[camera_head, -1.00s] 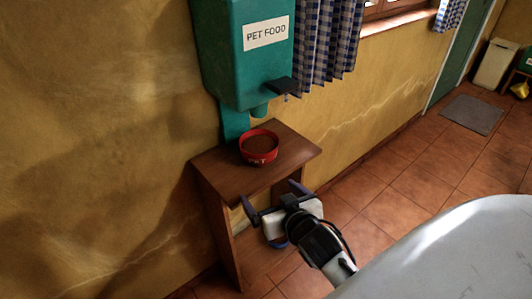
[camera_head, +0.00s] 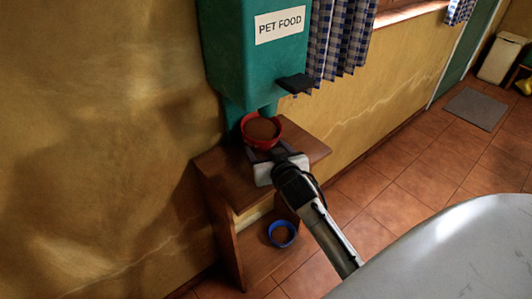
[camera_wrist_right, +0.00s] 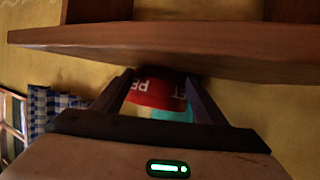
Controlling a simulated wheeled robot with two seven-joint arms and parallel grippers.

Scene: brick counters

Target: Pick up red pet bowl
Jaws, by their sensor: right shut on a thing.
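The red pet bowl (camera_head: 262,131), holding brown food, is at the small wooden table (camera_head: 222,177), right below the dispenser spout. My right gripper (camera_head: 270,155) reaches in from the front right and is shut on the bowl. In the right wrist view, the red bowl wall (camera_wrist_right: 158,95) with white letters shows upside down between the two dark fingers. The table edge (camera_wrist_right: 160,52) hides part of it. I cannot tell whether the bowl touches the tabletop. My left gripper is not in view.
A green pet food dispenser (camera_head: 250,75) hangs on the wall close above the bowl, with a dark lever (camera_head: 297,83). A blue bowl (camera_head: 282,234) with brown food sits on the table's lower shelf.

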